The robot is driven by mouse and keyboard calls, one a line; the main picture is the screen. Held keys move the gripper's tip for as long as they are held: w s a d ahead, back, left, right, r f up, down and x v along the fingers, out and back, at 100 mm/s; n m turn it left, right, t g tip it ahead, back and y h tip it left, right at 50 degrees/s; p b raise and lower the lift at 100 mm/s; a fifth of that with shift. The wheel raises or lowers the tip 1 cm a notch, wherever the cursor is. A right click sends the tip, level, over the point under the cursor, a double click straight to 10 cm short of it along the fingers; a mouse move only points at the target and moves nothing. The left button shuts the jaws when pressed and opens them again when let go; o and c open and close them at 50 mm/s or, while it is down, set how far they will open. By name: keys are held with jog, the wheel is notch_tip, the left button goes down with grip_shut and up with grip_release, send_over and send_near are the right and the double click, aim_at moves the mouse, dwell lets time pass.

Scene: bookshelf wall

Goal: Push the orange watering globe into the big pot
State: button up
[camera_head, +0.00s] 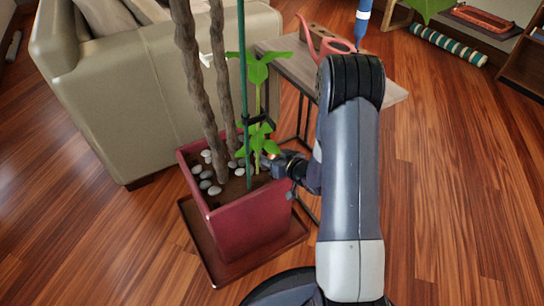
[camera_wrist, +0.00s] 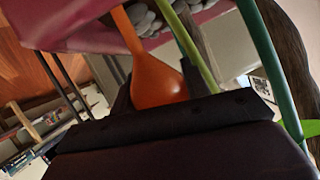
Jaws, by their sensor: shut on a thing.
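The big pot is a dark red square planter (camera_head: 250,222) in the head view, standing on a matching saucer. It holds soil, pale stones and tall woody stems. My gripper (camera_head: 277,162) is at the pot's right rim, over the soil edge. In the wrist view my gripper (camera_wrist: 165,95) is shut on the bulb of the orange watering globe (camera_wrist: 158,80). The globe's narrow neck points toward the pot's stones. The pot's red wall (camera_wrist: 65,28) shows at the top there. I cannot tell whether the neck's tip is in the soil. My gripper mostly hides the globe in the head view.
A green stake (camera_head: 243,90) and a leafy plant (camera_head: 257,70) rise close beside my gripper. A small side table (camera_head: 385,92) with a red watering can (camera_head: 325,45) stands behind my arm. A beige sofa (camera_head: 110,110) is at left.

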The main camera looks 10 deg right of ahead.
notch_tip(320, 180, up, 14)
jog(key=p, duration=1)
jog(key=shift+r+p, duration=0.2)
jog(key=shift+p, duration=0.1)
dwell(0.6)
dwell(0.4)
